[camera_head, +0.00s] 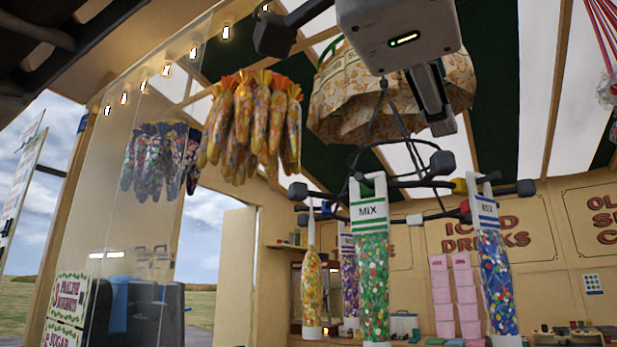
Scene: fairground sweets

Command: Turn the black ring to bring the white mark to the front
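The black ring (405,184) hangs level on dark cords under the roof, with black knobs on arms around it. Small coloured blocks sit on it, including a yellow one (460,186) and a red one. A small white patch (415,220), perhaps the white mark, shows on its lower edge in the picture, which looks like the far side. Bags of sweets labelled MIX (373,270) hang from the ring. My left gripper is not in view.
Orange sweet bags (255,125) hang in a bunch left of the ring. A patterned canopy (340,95) hangs behind the gripper. A clear panel (130,190) stands at left. Pink tubs (455,290) and a counter are behind, below the ring.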

